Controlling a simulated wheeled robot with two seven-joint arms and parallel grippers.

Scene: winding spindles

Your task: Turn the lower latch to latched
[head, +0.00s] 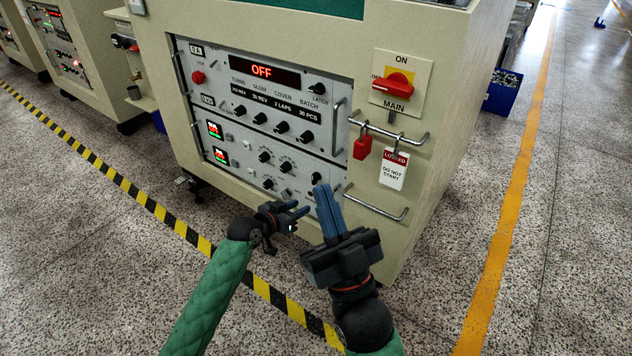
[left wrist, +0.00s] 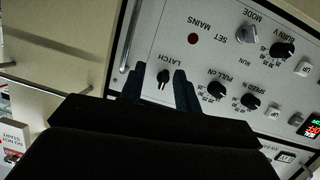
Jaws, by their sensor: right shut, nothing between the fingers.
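The lower latch is a small black knob (head: 316,178) at the right of the lower panel (head: 240,145). In the left wrist view, which is upside down, the knob (left wrist: 163,78) sits under the word LATCH. A pale mark shows on it, but its setting is unclear. My left gripper (head: 302,208) is open, in front of the lower panel. Its two blue fingers (left wrist: 160,70) appear on either side of the knob in the wrist view; I cannot tell whether they touch it. My right gripper (head: 325,186) is shut and empty, fingers pointing up, near the panel's lower right corner.
An upper latch knob (head: 316,88) is beside the OFF display (head: 262,72). Metal handles (head: 375,203) project at the right. A red padlock (head: 362,147) and a tag (head: 393,170) hang below the red main switch (head: 397,84). Floor in front is clear.

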